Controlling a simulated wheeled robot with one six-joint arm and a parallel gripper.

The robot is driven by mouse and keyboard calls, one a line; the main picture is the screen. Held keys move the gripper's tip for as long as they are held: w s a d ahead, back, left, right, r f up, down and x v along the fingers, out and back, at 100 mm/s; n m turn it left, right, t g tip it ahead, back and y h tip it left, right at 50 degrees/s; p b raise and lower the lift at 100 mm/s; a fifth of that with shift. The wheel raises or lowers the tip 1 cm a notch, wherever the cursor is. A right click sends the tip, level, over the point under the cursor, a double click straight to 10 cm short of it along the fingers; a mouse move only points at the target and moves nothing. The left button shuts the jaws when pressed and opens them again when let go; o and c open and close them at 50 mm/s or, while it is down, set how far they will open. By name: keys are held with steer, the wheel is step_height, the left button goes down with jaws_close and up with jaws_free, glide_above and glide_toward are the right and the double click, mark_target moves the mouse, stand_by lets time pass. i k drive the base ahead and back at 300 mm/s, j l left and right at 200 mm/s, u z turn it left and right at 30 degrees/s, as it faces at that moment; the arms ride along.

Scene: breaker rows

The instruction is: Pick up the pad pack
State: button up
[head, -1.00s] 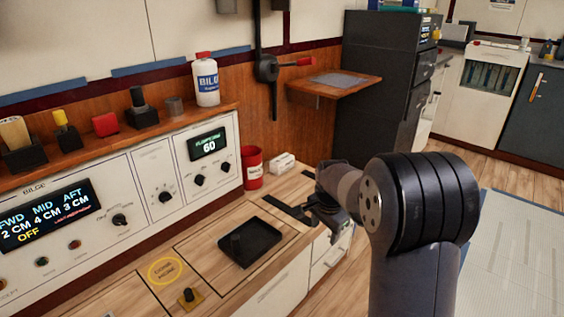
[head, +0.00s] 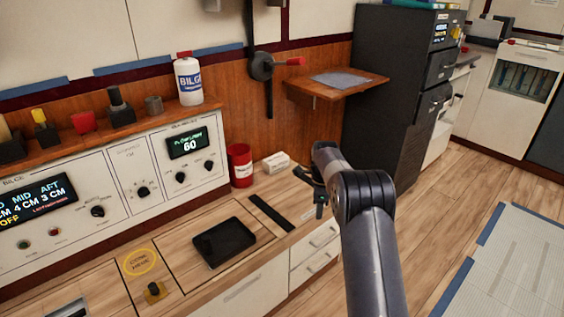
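A small white box (head: 276,162), which looks like the pad pack, lies on the wooden counter (head: 232,203) beside a red can. My gripper (head: 318,200) is to the right of the white box, near the counter's right edge, with its dark fingers pointing down. The gripper appears apart from the box. It is small and dark here, and the gap between its fingers cannot be made out. I see nothing held in it.
The red can (head: 240,165) stands just left of the box. A black strip (head: 270,213) and a black tray (head: 224,241) lie nearer on the counter. A small wall shelf (head: 336,83) juts out above and behind. A dark cabinet (head: 395,110) stands at the back right.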

mark_target(271, 164)
steer(key=i+l+u, duration=0.2)
steer(key=l, duration=0.2)
steer(key=i+l+u, duration=0.2)
steer(key=l, duration=0.25)
steer(key=l+u, duration=0.2)
steer(key=l, duration=0.2)
steer(key=i+l+u, duration=0.2)
steer(key=l, duration=0.3)
steer(key=l+u, duration=0.2)
steer(key=l, duration=0.25)
steer(key=i+l+u, duration=0.2)
steer(key=i+l, duration=0.15)
steer(key=i+l+u, duration=0.25)
steer(key=l, duration=0.2)
steer(key=i+l+u, duration=0.2)
steer(key=l, duration=0.3)
steer(key=i, duration=0.1)
